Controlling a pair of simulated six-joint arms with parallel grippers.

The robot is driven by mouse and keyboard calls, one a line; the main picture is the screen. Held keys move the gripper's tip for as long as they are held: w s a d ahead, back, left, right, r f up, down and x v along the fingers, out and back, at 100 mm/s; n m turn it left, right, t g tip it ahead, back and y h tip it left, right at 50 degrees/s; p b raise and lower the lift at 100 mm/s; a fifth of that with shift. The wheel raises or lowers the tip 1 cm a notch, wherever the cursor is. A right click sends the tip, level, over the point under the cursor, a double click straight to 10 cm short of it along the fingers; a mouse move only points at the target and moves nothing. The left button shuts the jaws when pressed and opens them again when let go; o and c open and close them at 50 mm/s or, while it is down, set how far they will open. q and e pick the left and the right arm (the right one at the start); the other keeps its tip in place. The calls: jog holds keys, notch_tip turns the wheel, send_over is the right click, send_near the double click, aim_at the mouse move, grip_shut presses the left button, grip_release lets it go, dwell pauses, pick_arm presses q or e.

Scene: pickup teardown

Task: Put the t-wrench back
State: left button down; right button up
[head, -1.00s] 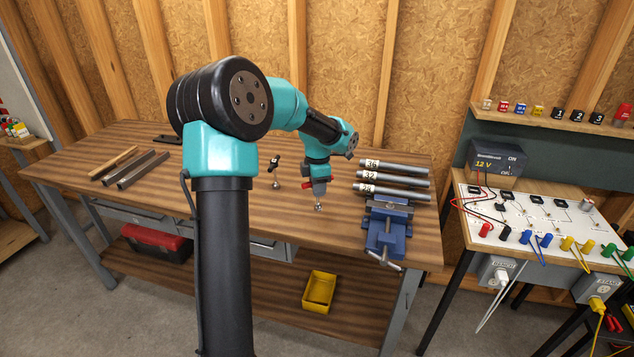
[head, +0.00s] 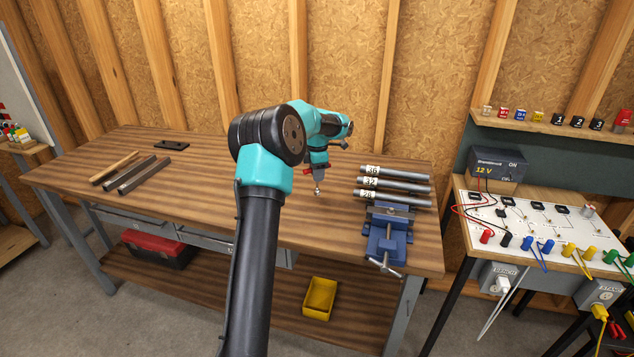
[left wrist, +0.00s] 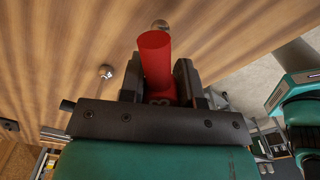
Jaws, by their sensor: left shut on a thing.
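My left gripper (head: 317,173) points down above the middle of the bench, in front of the pipes' left ends. Its jaws (left wrist: 160,82) are shut on a red cylindrical bar, which I take for the handle of the t-wrench (left wrist: 156,62). Part of a figure shows on the red near the jaws. The red also shows at the gripper's left side in the head view (head: 308,172). A small shiny ball (head: 317,189) shows just below the gripper. Most of the shaft is hidden. My right gripper is not in view.
A blue vise (head: 387,238) and several labelled pipes (head: 400,187) occupy the bench's right end. Metal bars (head: 143,176) and a black plate (head: 171,145) lie at left. Another shiny ball (left wrist: 106,72) shows left of the jaws. The bench between is mostly clear.

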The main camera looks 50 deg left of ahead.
aim_at(317, 188)
pick_arm(q)
jog(key=shift+f, duration=1.75)
jog(key=shift+f, duration=0.1)
jog(key=c, duration=0.8)
grip_release()
notch_tip(317, 188, up, 12)
jog(key=shift+r, duration=0.1)
